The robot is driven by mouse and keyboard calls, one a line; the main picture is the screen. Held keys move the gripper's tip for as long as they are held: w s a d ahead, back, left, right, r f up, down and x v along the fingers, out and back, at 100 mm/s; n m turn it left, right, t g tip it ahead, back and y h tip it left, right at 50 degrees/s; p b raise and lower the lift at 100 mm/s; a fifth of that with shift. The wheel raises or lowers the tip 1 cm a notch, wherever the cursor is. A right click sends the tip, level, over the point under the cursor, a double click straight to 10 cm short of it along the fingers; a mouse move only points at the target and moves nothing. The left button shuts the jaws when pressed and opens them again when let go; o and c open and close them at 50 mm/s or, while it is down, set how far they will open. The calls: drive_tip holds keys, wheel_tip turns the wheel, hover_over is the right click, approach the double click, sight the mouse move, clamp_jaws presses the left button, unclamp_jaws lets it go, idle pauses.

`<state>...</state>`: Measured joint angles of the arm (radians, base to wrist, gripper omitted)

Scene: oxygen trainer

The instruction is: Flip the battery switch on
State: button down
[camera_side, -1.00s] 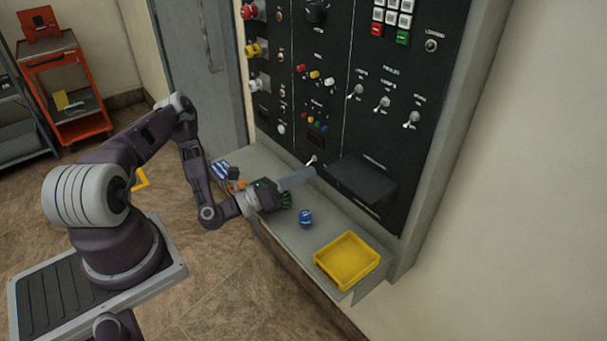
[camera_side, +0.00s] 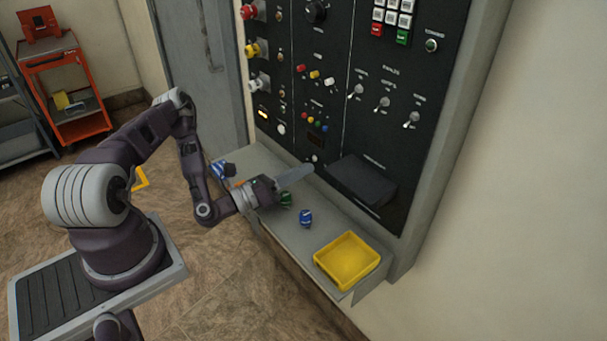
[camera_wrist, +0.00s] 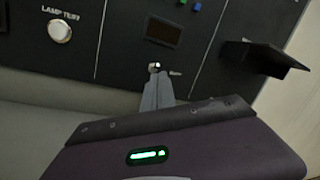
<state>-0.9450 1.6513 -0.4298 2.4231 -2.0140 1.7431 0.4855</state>
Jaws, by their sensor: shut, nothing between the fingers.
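The battery switch (camera_side: 315,158) is a small pale toggle low on the black panel, just above the shelf; it also shows in the wrist view (camera_wrist: 154,67), with a small label beside it that I cannot read. Its lever looks short, with a light tip. My gripper (camera_side: 309,169) is shut and empty, its grey fingers pointing at the panel. In the wrist view the fingertips (camera_wrist: 157,80) are just below the switch, very near or touching it; I cannot tell which. The fingers hide the switch's lower part.
A dark ledge (camera_side: 362,183) juts from the panel right of the switch. A yellow tray (camera_side: 347,260), a blue object (camera_side: 306,217) and a green object (camera_side: 286,199) are on the grey shelf (camera_side: 270,160). A lamp test button (camera_wrist: 60,31) is to the left.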

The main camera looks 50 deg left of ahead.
drive_tip(key=v, duration=0.7)
drive_tip(key=shift+s, duration=0.1)
drive_tip(key=w+d+r+m+g+h, duration=0.1)
drive_tip(key=d+r+m+g+h, duration=0.15)
drive_tip(key=r+m+h, duration=0.25)
drive_tip(key=d+r+m+g+h, duration=0.1)
drive_tip(key=d+r+m+h, duration=0.2)
drive_tip(key=r+m+h, duration=0.25)
drive_tip(key=s+d+r+m+g+h, duration=0.5)
drive_tip(key=d+r+m+g, duration=0.3)
drive_tip(key=d+m+g, duration=0.3)
drive_tip(key=s+d+r+m+g+y, duration=0.2)
drive_tip(key=s+m+g+y, duration=0.6)
drive_tip(key=s+m+y, duration=0.55)
drive_tip(key=s+a+r+m+t+y, duration=0.1)
drive_tip(key=a+r+m+t+y, duration=0.4)
drive_tip(key=a+t, duration=0.2)
drive_tip(key=shift+t+y, duration=0.4)
drive_tip(key=shift+t, duration=0.45)
